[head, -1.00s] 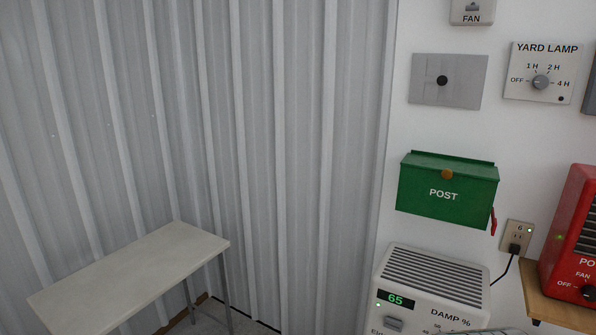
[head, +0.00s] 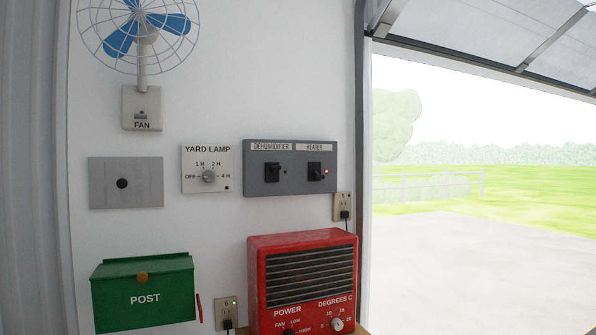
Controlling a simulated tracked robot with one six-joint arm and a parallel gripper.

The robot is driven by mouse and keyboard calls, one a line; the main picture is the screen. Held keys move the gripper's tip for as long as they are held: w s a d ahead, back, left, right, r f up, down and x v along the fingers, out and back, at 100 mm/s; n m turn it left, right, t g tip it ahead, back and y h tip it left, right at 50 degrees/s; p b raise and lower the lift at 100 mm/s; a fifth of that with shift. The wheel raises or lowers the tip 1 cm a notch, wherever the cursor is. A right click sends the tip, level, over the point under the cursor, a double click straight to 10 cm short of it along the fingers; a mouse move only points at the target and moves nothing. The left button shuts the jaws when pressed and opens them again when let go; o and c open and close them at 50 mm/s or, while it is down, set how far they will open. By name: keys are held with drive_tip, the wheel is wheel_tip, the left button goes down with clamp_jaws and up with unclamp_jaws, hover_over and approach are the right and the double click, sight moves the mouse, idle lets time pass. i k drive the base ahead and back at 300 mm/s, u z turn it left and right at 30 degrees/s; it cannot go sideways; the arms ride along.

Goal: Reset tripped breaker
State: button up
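A grey breaker panel (head: 294,185) is on the white wall, right of the yard lamp timer. It carries two black switches. The exact lever positions are too small to tell. My gripper is not in view.
A red heater (head: 303,282) stands below the panel. A wall fan (head: 141,107), grey plate (head: 146,184), yard lamp dial (head: 208,177) and green post box (head: 142,291) are to the left. Outlets (head: 227,309) sit low. An open doorway is at right.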

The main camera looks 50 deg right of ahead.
sight(317, 176)
drive_tip(key=z, duration=1.55)
